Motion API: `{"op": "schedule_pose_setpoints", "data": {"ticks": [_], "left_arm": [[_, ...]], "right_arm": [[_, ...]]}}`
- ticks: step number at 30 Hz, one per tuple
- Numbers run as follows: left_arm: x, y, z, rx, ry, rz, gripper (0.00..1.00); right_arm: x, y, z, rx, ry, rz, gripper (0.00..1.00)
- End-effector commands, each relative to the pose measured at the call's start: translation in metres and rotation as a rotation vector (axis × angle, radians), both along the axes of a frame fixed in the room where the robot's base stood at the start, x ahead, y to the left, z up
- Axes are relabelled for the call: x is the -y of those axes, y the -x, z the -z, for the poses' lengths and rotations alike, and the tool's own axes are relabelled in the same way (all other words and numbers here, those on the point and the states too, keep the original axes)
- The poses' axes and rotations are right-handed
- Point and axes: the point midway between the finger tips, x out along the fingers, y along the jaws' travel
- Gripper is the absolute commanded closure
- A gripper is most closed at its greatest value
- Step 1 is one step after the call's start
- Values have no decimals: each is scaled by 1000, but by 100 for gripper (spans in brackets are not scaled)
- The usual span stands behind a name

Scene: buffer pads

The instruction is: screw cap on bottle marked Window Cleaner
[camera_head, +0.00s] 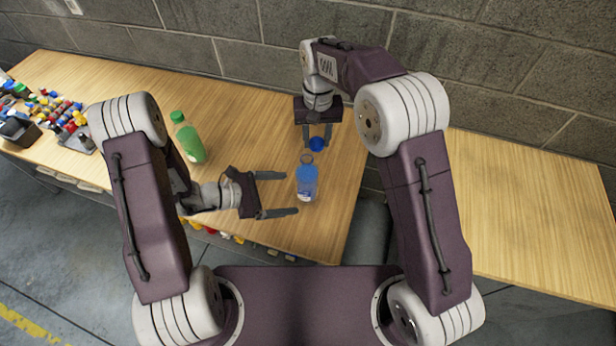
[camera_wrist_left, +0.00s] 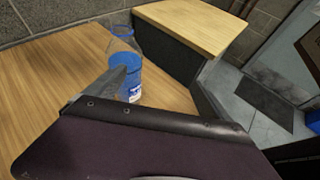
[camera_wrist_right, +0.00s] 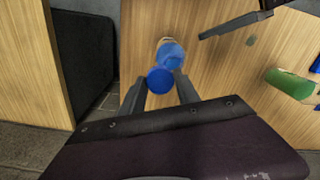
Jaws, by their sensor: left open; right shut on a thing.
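A clear bottle with blue liquid (camera_head: 307,181) stands upright on the table; its white label is too small to read. It also shows in the left wrist view (camera_wrist_left: 128,75) and, partly behind the cap, in the right wrist view (camera_wrist_right: 171,54). My right gripper (camera_head: 317,138) is shut on a blue cap (camera_head: 317,144), just behind and slightly above the bottle's mouth in the head view. The cap also shows between its fingers in the right wrist view (camera_wrist_right: 160,80). My left gripper (camera_head: 284,194) is open, fingers pointing at the bottle from the left, apparently not touching it.
A green bottle (camera_head: 189,138) with a green cap stands left on the wooden table (camera_head: 240,105). Several small colourful items (camera_head: 62,115) and a dark bin (camera_head: 18,130) lie at the far left. A second wooden table (camera_head: 530,210) is at the right, past a gap.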

Motion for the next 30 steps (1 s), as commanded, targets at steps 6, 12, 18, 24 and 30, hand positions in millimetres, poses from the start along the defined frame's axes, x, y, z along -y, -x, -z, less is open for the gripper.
{"op": "schedule_pose_setpoints", "data": {"ticks": [6, 12, 18, 24, 30], "left_arm": [[-28, -38, 5, -29, 72, -259, 7], [-30, -41, 8, -28, 74, -277, 7], [-27, -42, 9, -29, 74, -274, 7], [-2, -56, 20, -28, 73, -267, 7], [28, -77, 36, -27, 73, -266, 7]], "right_arm": [[-25, -2, -26, 0, 0, -10, 99], [-26, -2, -26, -1, 0, -10, 99], [-26, -2, -26, 0, 0, -10, 99], [-26, -2, -26, 0, 0, -10, 99], [-25, -2, -26, 0, 0, -10, 99]]}}
